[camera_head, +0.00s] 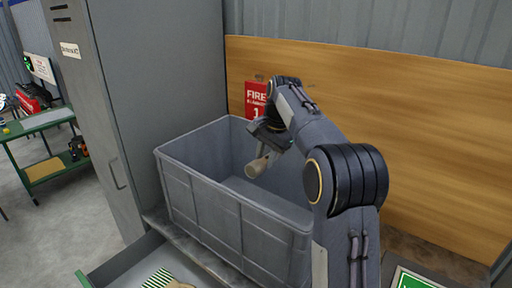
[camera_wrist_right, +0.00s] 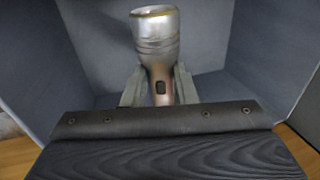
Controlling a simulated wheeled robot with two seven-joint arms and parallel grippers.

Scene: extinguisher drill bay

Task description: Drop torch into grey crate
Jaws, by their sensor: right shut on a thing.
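The grey crate (camera_head: 205,205) stands open in the middle of the head view, next to a tall grey locker. My right gripper (camera_head: 265,150) reaches over the crate from the right and is shut on the torch (camera_head: 257,167). The torch hangs within the crate's opening, its head pointing down and to the left. In the right wrist view the torch (camera_wrist_right: 156,45) is held between the two fingers, with its wide head away from the gripper and a dark switch on its body. The crate's grey walls (camera_wrist_right: 265,50) surround it there. My left gripper is not in view.
The tall grey locker (camera_head: 160,90) stands left of the crate. A wooden panel (camera_head: 420,130) with a red fire sign (camera_head: 255,98) is behind it. An open drawer (camera_head: 115,268) with a green-striped item is in front. A green-framed bench (camera_head: 38,122) stands far left.

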